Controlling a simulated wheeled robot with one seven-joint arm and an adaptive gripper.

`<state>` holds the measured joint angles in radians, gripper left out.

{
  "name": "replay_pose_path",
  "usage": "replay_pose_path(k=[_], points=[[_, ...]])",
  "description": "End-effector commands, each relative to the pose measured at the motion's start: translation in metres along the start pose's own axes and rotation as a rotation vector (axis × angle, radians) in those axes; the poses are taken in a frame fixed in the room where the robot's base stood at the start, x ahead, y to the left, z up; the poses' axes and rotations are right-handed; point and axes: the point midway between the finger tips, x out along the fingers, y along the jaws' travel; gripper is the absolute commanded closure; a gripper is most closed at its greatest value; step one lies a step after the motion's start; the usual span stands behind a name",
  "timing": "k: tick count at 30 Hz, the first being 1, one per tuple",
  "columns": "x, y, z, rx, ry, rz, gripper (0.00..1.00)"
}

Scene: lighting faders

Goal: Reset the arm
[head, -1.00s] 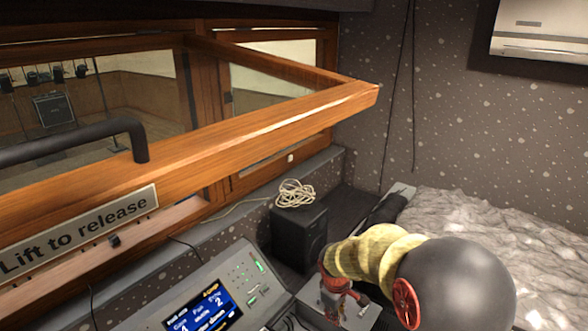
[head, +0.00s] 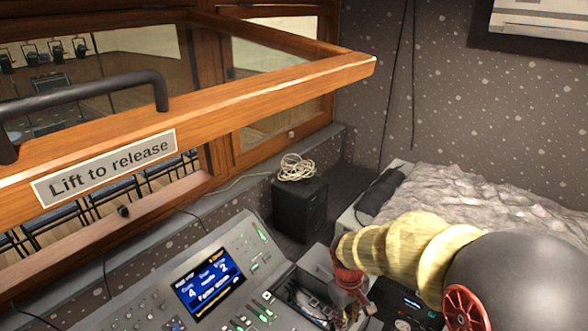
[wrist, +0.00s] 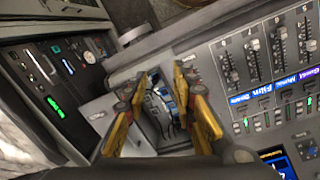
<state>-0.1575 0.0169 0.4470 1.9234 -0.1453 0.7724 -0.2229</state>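My gripper (wrist: 160,76) shows in the wrist view with its two yellow fingers apart. Nothing is held between them. Behind the gap is a grey open box (wrist: 158,108) with cables and small parts inside. The lighting console (wrist: 255,75) with its faders lies to the right of the fingers, apart from them. In the head view my arm reaches in from the lower right over the console's right end. The console (head: 165,280) has a lit blue screen (head: 208,283). The fingertips are hard to make out in the head view.
A wooden window frame (head: 250,90) with a "Lift to release" label (head: 105,168) juts over the console. A black speaker (head: 300,208) with coiled cable (head: 296,167) on top stands behind. A dark panel with green lights (wrist: 65,75) lies left of the gripper.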

Motion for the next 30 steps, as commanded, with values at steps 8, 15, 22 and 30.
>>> replay_pose_path(k=[8, 15, 22, 30], points=[[-0.048, -0.014, 0.065, 0.214, 0.071, -0.022, 0.74], [-0.08, -0.032, 0.132, 0.389, 0.203, -0.037, 0.74], [-0.096, -0.042, 0.175, 0.466, 0.376, -0.018, 0.74], [-0.114, -0.037, 0.189, 0.499, 0.505, 0.02, 0.74]])
